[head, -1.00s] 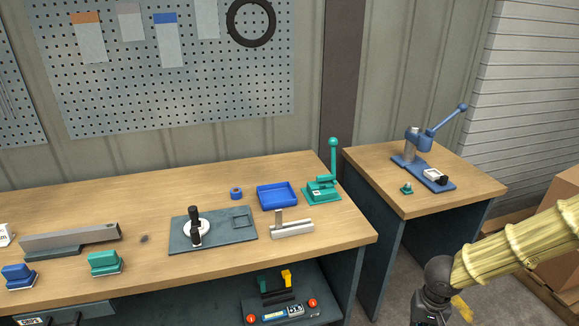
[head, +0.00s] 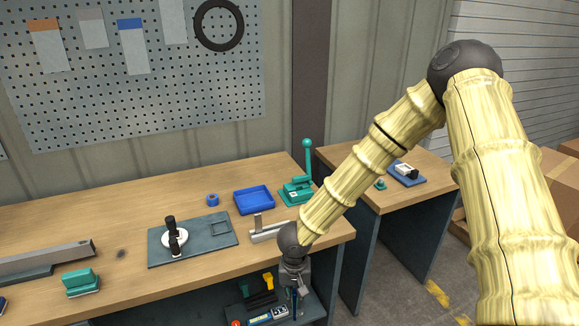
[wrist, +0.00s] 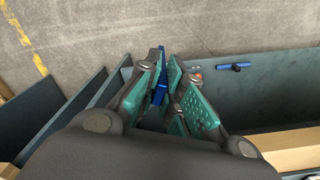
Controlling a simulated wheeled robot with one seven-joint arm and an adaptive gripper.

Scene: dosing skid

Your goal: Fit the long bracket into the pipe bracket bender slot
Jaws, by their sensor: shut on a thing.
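My gripper (head: 296,300) hangs in front of the bench's right front edge, below the top. In the wrist view its teal-padded fingers (wrist: 168,85) are shut on a narrow blue piece (wrist: 160,76). Its shape is mostly hidden; I cannot tell for sure that it is the long bracket. No label marks the bender. A grey tool with an upright post (head: 262,233) sits near the bench's right front edge, partly behind my wrist. A teal lever press (head: 297,190) stands behind it. I cannot tell which one has the bender slot.
A blue tray (head: 253,201), a blue roll (head: 212,199) and a dark plate with a black-handled tool (head: 205,240) lie on the bench (head: 130,215). A side table (head: 420,165) bears a blue-based tool (head: 406,174). A shelf under the bench holds a box (head: 265,317).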

